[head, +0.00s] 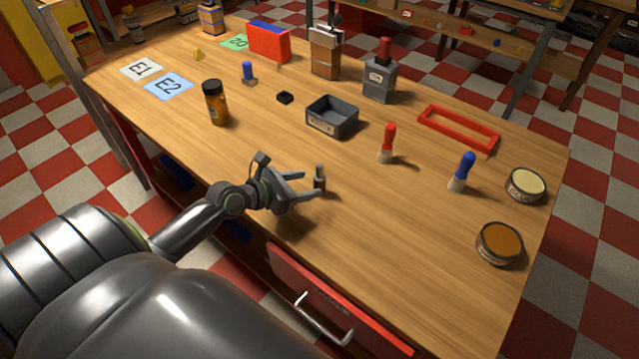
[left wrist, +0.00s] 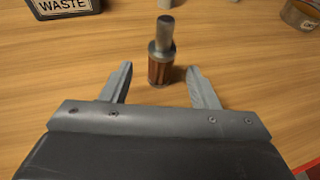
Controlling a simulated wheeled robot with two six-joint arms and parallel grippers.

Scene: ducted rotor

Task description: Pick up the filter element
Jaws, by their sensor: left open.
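The filter element (head: 319,180) looks like a small upright cylinder with a grey top and a copper-brown pleated body. It stands on the wooden table near the front edge. In the left wrist view the filter element (left wrist: 161,66) is centred between the two fingertips, with visible gaps on both sides. My left gripper (head: 309,184) is open and empty, its fingers pointing at the element from the left. My right gripper is in neither view.
A grey WASTE bin (head: 332,117) stands behind the element. A red-handled brush (head: 388,143), a blue-handled brush (head: 462,172) and two round tins (head: 500,243) are to the right. A brown jar (head: 215,103) stands to the left. The table around the element is clear.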

